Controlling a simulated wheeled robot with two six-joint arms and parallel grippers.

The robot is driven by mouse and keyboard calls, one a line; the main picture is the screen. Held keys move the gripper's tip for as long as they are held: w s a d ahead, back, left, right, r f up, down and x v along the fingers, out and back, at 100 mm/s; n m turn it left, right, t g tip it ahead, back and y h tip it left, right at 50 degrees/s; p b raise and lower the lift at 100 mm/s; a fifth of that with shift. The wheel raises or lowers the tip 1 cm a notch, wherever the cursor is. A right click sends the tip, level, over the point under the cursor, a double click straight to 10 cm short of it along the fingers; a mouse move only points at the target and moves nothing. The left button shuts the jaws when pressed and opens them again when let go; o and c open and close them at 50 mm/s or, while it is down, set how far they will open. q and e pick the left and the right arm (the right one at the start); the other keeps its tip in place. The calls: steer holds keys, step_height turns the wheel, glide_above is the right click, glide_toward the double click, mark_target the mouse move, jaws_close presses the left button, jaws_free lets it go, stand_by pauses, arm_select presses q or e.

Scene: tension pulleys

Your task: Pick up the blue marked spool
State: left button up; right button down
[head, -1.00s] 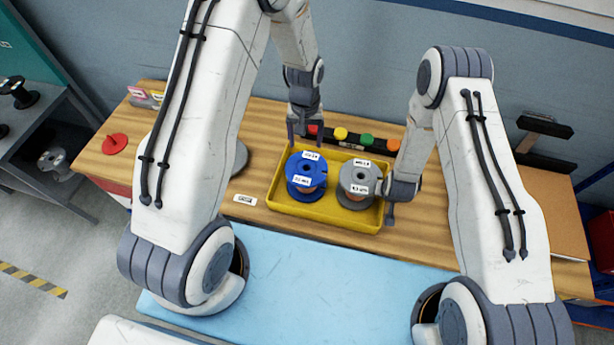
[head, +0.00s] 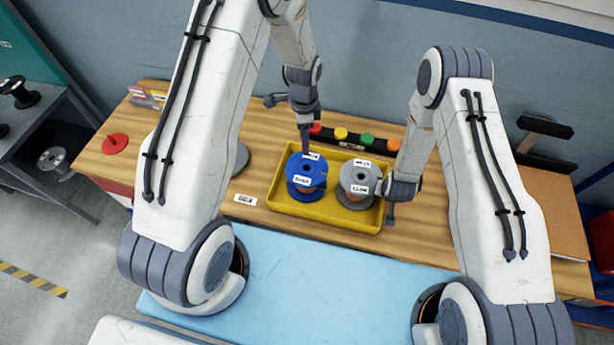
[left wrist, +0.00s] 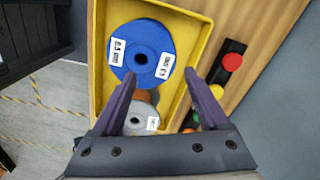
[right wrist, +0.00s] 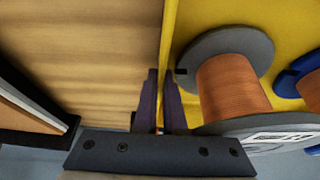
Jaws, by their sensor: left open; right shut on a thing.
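The blue spool (head: 304,183), with white labels on its blue flange, stands upright in the left part of a yellow tray (head: 318,217). In the left wrist view the blue spool (left wrist: 142,42) lies just beyond my left gripper (left wrist: 160,80), which is open and empty. In the head view my left gripper (head: 305,145) hangs above the spool's far edge. A grey spool (head: 358,178) with copper-coloured wire stands to the right in the tray. My right gripper (right wrist: 162,75) is shut on the tray's side wall, beside the grey spool (right wrist: 228,85).
A black strip with red, yellow, green and orange round knobs (head: 366,139) lies behind the tray. A grey disc (head: 241,158) and a small white label (head: 245,199) lie left of it. A blue mat (head: 310,285) covers the front.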

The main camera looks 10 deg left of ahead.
mark_target(306, 158)
arm_select(q)
step_height(306, 158, down, 9)
steer(key=shift+w+d+f, duration=0.15)
stand_by(0.4)
steer(key=shift+c, duration=0.4)
jaws_close()
